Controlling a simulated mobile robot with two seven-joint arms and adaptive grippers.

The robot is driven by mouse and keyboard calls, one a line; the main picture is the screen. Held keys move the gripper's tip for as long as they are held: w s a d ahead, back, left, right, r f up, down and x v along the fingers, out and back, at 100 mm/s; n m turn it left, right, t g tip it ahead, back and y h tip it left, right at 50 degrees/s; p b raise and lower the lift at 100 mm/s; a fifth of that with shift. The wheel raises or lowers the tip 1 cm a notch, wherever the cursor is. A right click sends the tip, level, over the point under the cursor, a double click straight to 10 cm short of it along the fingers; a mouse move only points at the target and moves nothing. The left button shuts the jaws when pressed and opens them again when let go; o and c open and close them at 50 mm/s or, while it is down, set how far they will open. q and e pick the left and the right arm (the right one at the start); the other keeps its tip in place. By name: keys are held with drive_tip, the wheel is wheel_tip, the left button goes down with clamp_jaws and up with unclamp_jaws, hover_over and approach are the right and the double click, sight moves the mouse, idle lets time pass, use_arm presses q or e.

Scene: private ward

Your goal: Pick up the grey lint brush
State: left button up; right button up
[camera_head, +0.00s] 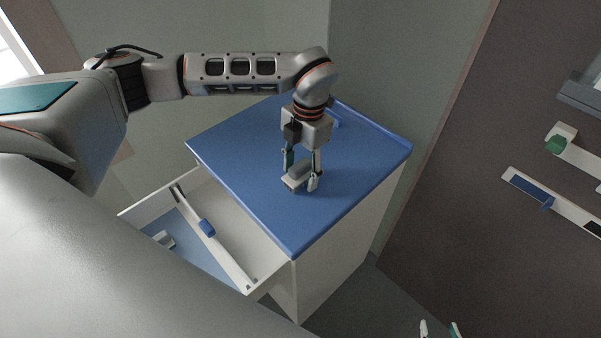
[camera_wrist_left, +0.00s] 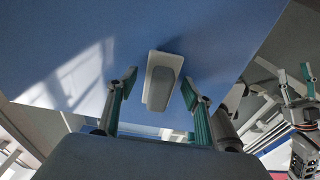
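The grey lint brush (camera_head: 297,172) lies on the blue top of the cabinet (camera_head: 240,147). It has a grey rounded upper part on a paler base; it also shows in the left wrist view (camera_wrist_left: 162,82). My left gripper (camera_head: 301,184) points down over it, with one finger on each side. In the left wrist view my left gripper (camera_wrist_left: 157,92) is open, and a gap shows between each finger and the brush. My right gripper (camera_head: 440,329) shows only its two fingertips at the bottom edge of the head view. They are apart with nothing visible between them.
A brown panel (camera_head: 470,190) with wall fittings stands at the right. The cabinet top around the brush is largely clear.

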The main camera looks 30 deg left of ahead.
use_arm(q)
drive_tip(key=c, duration=1.1)
